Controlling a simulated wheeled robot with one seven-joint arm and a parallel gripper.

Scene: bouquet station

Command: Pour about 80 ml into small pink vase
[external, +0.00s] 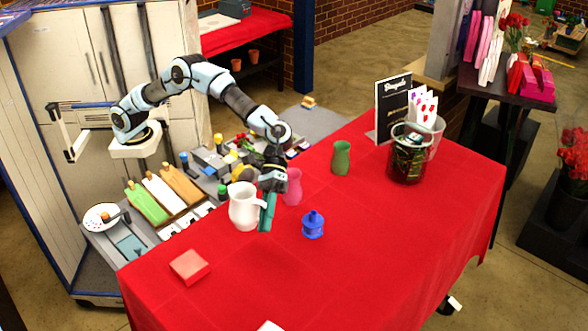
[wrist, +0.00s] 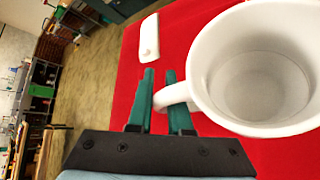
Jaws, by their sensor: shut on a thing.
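A white pitcher (external: 243,207) is upright at the left side of the red-covered table. In the wrist view the pitcher (wrist: 205,75) fills the right side. Its inside looks pale grey, and I cannot tell the liquid level. My gripper (external: 267,211) is shut on the pitcher's handle, with the green fingers (wrist: 160,80) around it in the wrist view. I cannot tell whether the pitcher's base touches the table. The small pink vase (external: 293,189) stands upright just right of and behind the pitcher, partly hidden by my gripper.
A blue vase (external: 313,225) stands right of my gripper, and a green vase (external: 341,158) stands farther back. A dark bucket (external: 406,165) and a black sign (external: 392,104) are at the back right. A red block (external: 190,266) lies front left. The table's front right is clear.

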